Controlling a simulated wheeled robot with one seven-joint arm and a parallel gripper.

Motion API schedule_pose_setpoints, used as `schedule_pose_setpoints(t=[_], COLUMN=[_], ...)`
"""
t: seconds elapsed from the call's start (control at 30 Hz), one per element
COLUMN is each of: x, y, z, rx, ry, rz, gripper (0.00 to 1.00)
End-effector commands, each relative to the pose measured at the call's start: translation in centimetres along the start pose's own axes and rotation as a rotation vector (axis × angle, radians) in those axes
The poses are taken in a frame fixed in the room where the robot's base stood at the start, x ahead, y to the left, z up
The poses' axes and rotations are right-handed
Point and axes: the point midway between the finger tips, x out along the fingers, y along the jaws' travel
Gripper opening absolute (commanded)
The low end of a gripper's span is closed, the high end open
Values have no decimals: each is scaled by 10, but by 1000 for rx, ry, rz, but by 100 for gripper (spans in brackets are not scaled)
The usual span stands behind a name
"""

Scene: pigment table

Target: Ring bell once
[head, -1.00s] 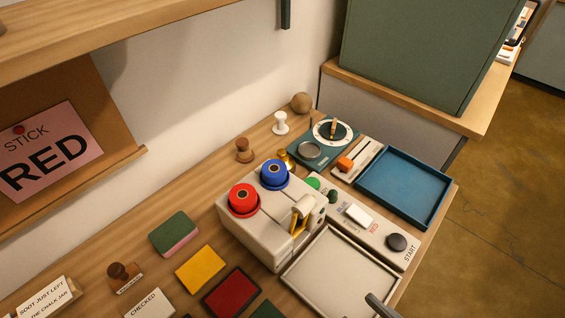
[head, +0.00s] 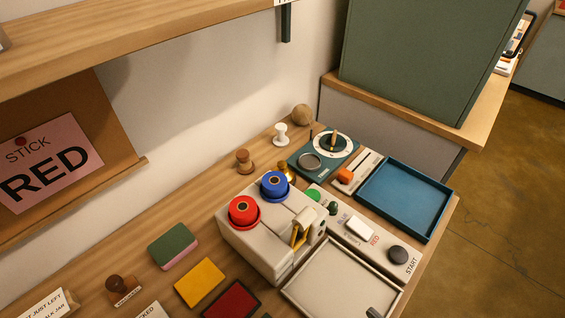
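A small brass-coloured object (head: 289,171), which looks like the bell, stands behind the machine with the red and blue pots. The blue pot (head: 275,184) hides part of it. A dark grey tip (head: 374,312) shows at the bottom edge, over the front of the pale tray. It looks like the end of my gripper, well apart from the brass object. The rest of it is out of frame, so its opening cannot be seen.
The pale machine (head: 262,249) with the red pot (head: 244,211) stands mid-table. A control strip with a dark START button (head: 398,255), a blue tray (head: 444,187), a dial (head: 331,143) and wooden stamp (head: 244,161) surround it. A shelf (head: 120,36) overhangs the left.

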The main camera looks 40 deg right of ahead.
Motion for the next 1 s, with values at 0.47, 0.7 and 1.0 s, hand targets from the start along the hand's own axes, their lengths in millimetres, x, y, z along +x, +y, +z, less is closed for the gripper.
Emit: schedule_pose_setpoints(t=[0.47,0.7,1.0], x=[0,0,0], y=[0,0,0], z=[0,0,0], rx=[0,0,0], ry=[0,0,0], rz=[0,0,0], gripper=[0,0,0])
